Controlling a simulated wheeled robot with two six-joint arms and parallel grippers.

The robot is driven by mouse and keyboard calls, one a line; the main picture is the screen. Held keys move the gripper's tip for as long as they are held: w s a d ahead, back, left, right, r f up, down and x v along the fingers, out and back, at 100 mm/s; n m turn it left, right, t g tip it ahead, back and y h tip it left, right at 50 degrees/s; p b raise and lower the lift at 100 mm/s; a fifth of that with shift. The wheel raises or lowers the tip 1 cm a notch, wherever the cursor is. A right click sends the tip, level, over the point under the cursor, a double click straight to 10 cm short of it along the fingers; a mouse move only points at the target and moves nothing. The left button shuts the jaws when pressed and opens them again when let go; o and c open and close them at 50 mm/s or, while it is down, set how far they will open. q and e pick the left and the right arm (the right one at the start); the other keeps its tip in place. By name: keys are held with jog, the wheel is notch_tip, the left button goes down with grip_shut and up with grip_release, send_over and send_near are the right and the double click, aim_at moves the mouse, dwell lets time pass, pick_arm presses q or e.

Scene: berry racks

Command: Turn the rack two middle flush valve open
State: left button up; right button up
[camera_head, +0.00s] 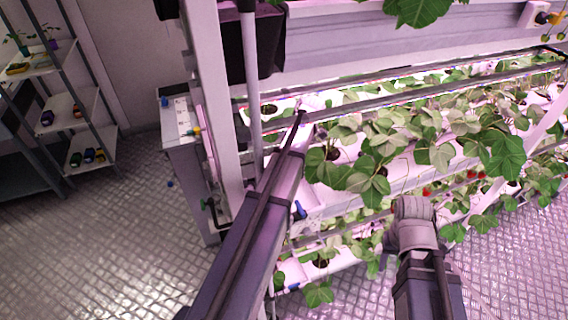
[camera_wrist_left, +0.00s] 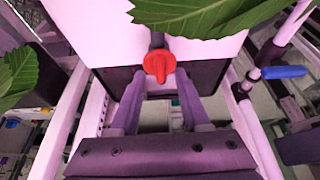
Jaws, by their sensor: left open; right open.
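A red valve handle (camera_wrist_left: 160,66) shows in the left wrist view, in front of a pale panel, with its lever pointing down. My left gripper (camera_wrist_left: 160,82) is open, with one finger on each side of the handle. I cannot tell whether the fingers touch it. In the head view my left arm reaches up to the rack's left end, and the red handle is hidden there. My right gripper (camera_head: 414,209) is at the end of the right arm, low before the plants. Its fingers are hard to make out; it holds nothing that I can see.
A blue handle (camera_wrist_left: 285,72) sits right of the red one. Green leaves (camera_wrist_left: 200,14) hang close above the left gripper. Rack shelves with strawberry plants (camera_head: 365,175) fill the right. A shelf unit (camera_head: 75,120) stands at far left.

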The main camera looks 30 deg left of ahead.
pick_arm(q)
jog(key=w+d, duration=0.2)
jog(key=w, duration=0.1)
jog(key=w+d, duration=0.5)
jog(key=w, duration=0.1)
jog(key=shift+w+d, duration=0.15)
jog(key=shift+d, duration=0.15)
